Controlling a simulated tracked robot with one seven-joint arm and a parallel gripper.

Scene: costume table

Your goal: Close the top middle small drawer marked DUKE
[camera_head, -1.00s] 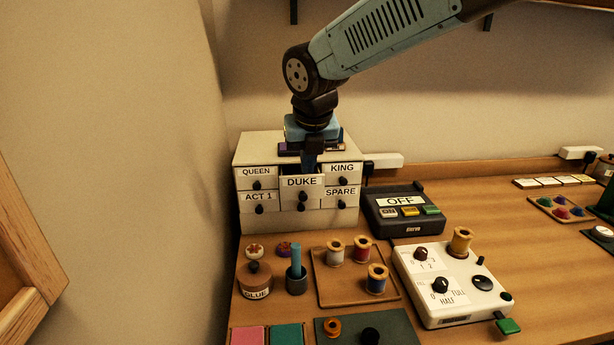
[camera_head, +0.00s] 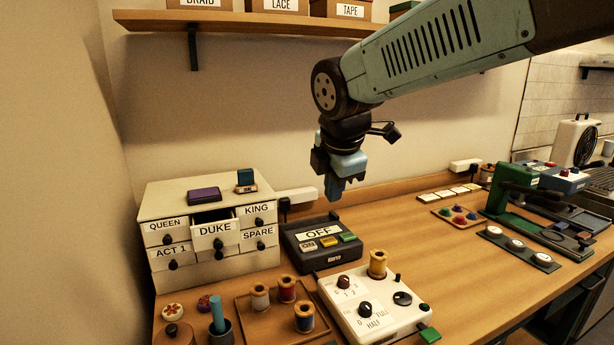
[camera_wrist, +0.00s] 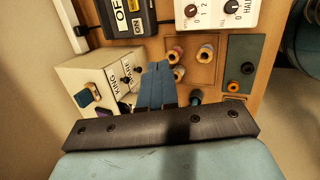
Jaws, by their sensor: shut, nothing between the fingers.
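The DUKE drawer (camera_head: 215,234) is the top middle small drawer of a white drawer cabinet (camera_head: 165,203). It stands pulled out, with its dark inside showing behind the label and a black knob on its front. My gripper (camera_head: 337,196) is shut and empty, pointing down in the air to the right of the cabinet, above and behind the OFF box. In the wrist view my gripper's blue fingers (camera_wrist: 157,88) are together. They hide part of the cabinet there, and the DUKE drawer is not clearly visible behind them.
A purple block (camera_head: 204,195) and a small blue-topped stamp-like block (camera_head: 246,178) lie on the cabinet top. The OFF box (camera_head: 322,243) stands right of the cabinet. Thread spools on a wooden tray (camera_head: 254,316) and a white control box (camera_head: 372,298) stand in front. A shelf hangs above.

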